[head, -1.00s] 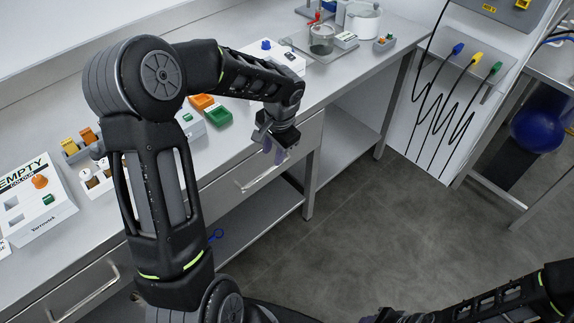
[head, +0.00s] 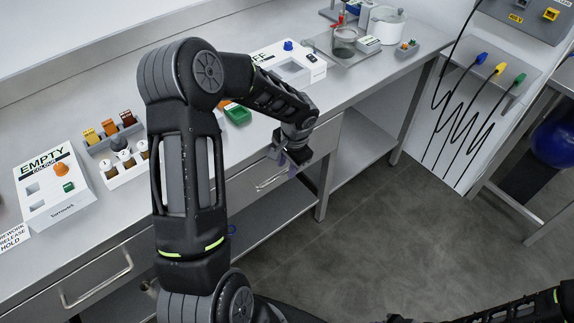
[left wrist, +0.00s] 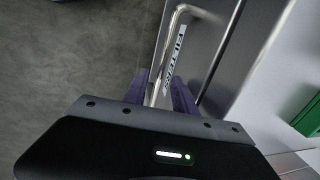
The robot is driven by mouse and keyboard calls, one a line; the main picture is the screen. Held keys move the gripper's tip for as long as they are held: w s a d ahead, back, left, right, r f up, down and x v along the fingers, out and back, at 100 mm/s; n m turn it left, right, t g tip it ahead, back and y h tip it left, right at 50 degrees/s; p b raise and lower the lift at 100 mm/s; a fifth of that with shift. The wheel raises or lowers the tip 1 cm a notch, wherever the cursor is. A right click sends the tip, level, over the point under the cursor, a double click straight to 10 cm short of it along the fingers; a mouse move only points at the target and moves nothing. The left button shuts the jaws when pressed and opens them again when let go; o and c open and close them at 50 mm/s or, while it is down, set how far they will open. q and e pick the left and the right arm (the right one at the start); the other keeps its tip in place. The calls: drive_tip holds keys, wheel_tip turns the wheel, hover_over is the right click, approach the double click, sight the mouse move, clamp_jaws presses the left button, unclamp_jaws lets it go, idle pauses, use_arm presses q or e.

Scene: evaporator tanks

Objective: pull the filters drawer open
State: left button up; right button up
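The filters drawer (head: 243,196) is under the bench; its front looks flush with the bench. Its metal bar handle (head: 268,183) is partly hidden by my left gripper (head: 291,163). In the left wrist view, the handle (left wrist: 164,52) runs down between the two purple fingers of my left gripper (left wrist: 160,92). A "FILTERS" label (left wrist: 174,60) shows beside the bar. The fingers stand apart, one on each side of the bar, with visible gaps. My right arm shows at the lower right of the head view; its gripper is out of frame.
Another drawer with a bar handle (head: 97,279) is at the lower left. The bench top holds an "EMPTY" box (head: 55,185), colored blocks and a beaker (head: 344,42). A bench leg (head: 326,175) stands right of the filters drawer. The floor in front is clear.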

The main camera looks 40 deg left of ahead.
use_arm(q)
drive_tip(key=shift+f, duration=0.35)
clamp_jaws()
idle(1.2)
